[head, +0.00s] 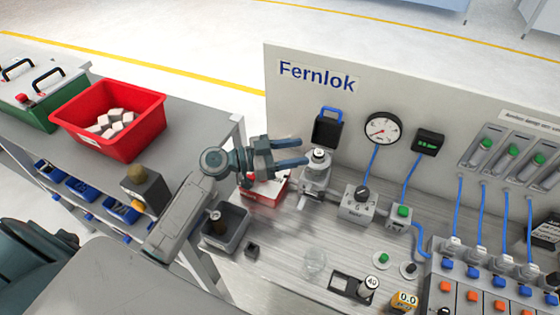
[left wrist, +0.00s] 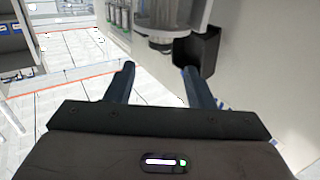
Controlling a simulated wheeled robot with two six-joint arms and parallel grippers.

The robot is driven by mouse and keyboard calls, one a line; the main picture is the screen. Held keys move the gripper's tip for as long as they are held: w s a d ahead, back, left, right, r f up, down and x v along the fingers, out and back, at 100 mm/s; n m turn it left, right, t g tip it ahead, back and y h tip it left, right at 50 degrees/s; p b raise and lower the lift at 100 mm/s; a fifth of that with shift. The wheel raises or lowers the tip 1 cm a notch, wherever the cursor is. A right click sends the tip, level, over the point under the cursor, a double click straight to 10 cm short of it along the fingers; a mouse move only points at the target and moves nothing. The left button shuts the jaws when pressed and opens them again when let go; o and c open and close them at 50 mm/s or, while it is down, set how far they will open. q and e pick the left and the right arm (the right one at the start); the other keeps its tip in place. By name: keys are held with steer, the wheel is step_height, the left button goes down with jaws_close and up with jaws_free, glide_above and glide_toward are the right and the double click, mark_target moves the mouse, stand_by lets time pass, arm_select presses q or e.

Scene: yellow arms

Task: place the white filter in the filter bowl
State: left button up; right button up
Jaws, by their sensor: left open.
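My left gripper (head: 304,151) is open and its jaws look empty, with its fingertips close to the grey filter head (head: 316,180) on the bench. In the left wrist view the open fingers (left wrist: 158,68) point toward a housing with a dark lower end (left wrist: 160,38). I cannot tell whether one is the white filter. My right gripper is not in view.
A grey bin (head: 240,222) holding a dark part stands at the bench's left end. A valve box (head: 357,207), gauge (head: 382,128) and blue-handled black holder (head: 328,131) lie right of the gripper. A large red crate (head: 140,145) is on the left table.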

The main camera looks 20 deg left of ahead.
arm_select(q)
steer(key=b+v, duration=0.1)
steer(key=v, duration=0.2)
steer(key=shift+s+a, duration=0.15)
steer(key=shift+s, duration=0.05)
stand_by(1.2)
